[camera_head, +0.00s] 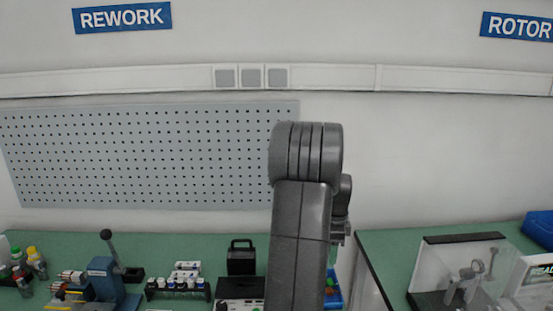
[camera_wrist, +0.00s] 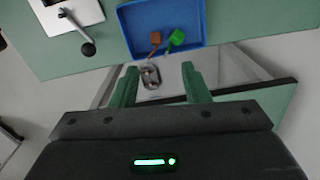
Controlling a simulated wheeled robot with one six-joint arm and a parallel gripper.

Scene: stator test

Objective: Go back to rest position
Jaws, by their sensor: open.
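My gripper (camera_wrist: 160,85) shows in the wrist view with its two green fingers wide apart. A small metallic part (camera_wrist: 151,78) appears between the fingers, nearer the left one. I see no finger touching it, and I cannot tell its depth. In the head view my arm stands upright in the middle, and my gripper's fingers cannot be made out there.
A blue tray (camera_wrist: 125,30) on the green bench (camera_wrist: 80,62) holds an orange item (camera_wrist: 155,38) and a green item (camera_wrist: 177,37). Left bench: blue lever device (camera_head: 103,278), black box (camera_head: 241,258), bottles. Right bench: clear-walled case (camera_head: 438,265). A gap separates the benches.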

